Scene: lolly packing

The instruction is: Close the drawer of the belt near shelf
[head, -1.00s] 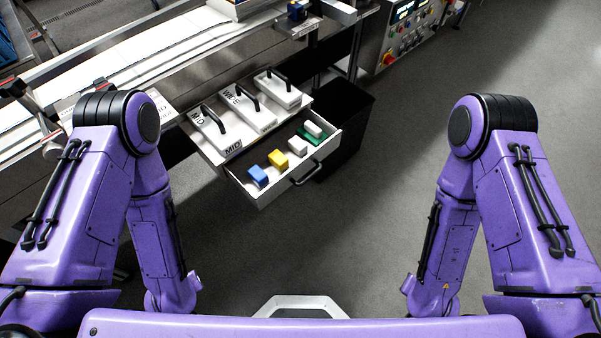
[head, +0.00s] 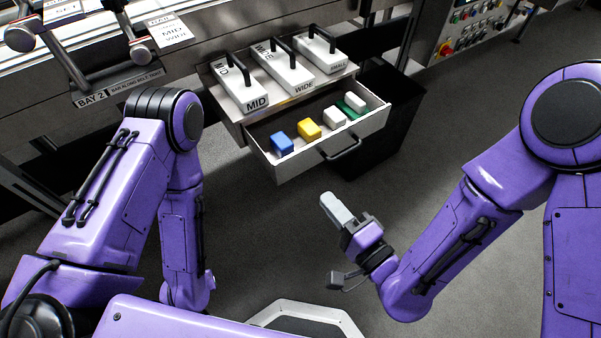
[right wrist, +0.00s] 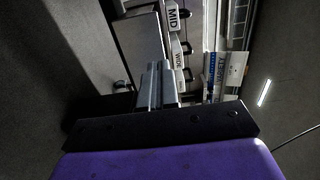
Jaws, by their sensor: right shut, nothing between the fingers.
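The drawer (head: 300,160) under the belt is pulled open, with a black bar handle (head: 340,150) on its front. Inside lie a blue block (head: 282,144), a yellow block (head: 309,128), and white and green pieces toward the right end. My right gripper (head: 328,203) is shut and empty, in front of and below the drawer handle, apart from it. In the right wrist view its closed fingers (right wrist: 157,82) point toward the drawer front (right wrist: 140,42). My left gripper is out of view; only the left arm shows.
Above the drawer, a shelf holds three white handled boxes marked MID (head: 240,92), WIDE (head: 284,72) and SMALL (head: 322,55). A black bin (head: 385,130) stands just right of the drawer. A control panel (head: 480,22) is at the upper right. The floor before the drawer is clear.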

